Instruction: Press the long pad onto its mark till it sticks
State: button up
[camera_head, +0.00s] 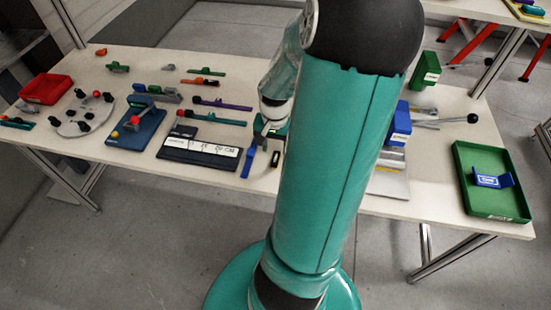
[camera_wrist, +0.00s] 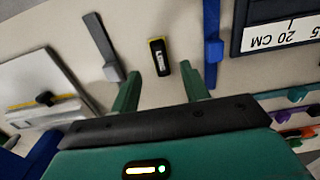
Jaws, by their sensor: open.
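I cannot make out a helmet shell, a long pad or its mark in either view. My gripper (camera_wrist: 160,72) is open and empty, its two green fingers spread above the table. A small black block with yellow edges and pale lettering (camera_wrist: 159,54) lies just beyond and between the fingertips in the wrist view. It also shows as a dark piece (camera_head: 276,158) beside my arm in the head view. A long blue strip (camera_wrist: 212,40) lies right of the block and a grey strip (camera_wrist: 101,42) left of it. My arm hides much of the table's middle in the head view.
A dark board with a "20 CM" scale (camera_head: 200,148) lies left of my gripper. A green tray (camera_head: 463,165) holding a blue piece is at the right. A red tray (camera_head: 45,88) and several small tools cover the left. The table's front edge (camera_head: 110,163) is mostly clear.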

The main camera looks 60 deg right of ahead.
aim_at(275, 158)
jog(key=shift+w+d+f, duration=0.1)
jog(key=shift+f, duration=1.1)
jog(key=shift+d+f, duration=0.1)
jog(key=shift+f, duration=1.05)
jog(key=shift+c, duration=0.4)
grip_shut()
